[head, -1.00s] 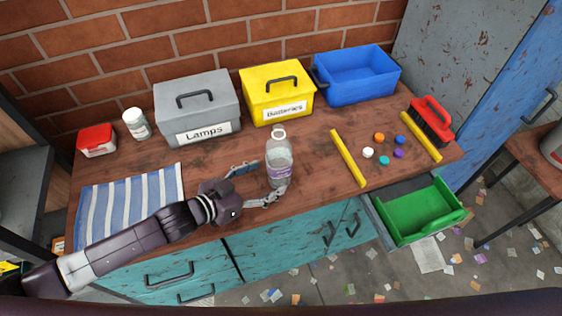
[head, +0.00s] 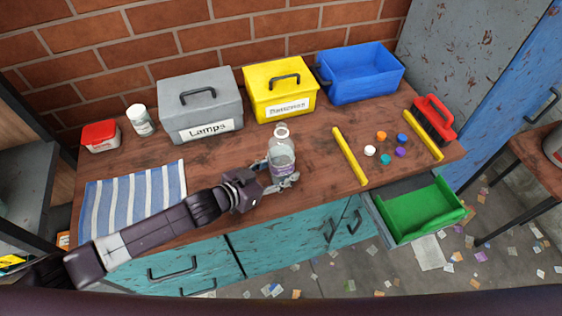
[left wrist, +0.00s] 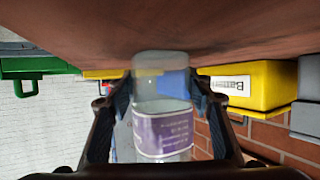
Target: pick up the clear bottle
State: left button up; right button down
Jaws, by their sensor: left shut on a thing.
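The clear bottle (head: 281,152) has a purple label and stands upright near the front edge of the wooden bench (head: 232,150). My left gripper (head: 278,181) reaches it from the left and is shut on its lower part. In the left wrist view the bottle (left wrist: 161,85) sits between the two fingers (left wrist: 164,105), with the label between them. The bottle's base seems to be on the bench or very near it; I cannot tell which. My right gripper is not in view.
Behind stand a grey Lamps box (head: 200,108), a yellow box (head: 281,85) and an open blue bin (head: 360,75). Right of the bottle are a yellow bar (head: 349,155) and several coloured caps. A striped cloth (head: 132,203) lies left. A green tray (head: 419,211) sits front right.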

aim_at(282, 127)
pick_arm(q)
jog(key=shift+c, duration=0.7)
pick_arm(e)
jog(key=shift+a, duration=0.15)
pick_arm(q)
jog(key=shift+r, duration=0.15)
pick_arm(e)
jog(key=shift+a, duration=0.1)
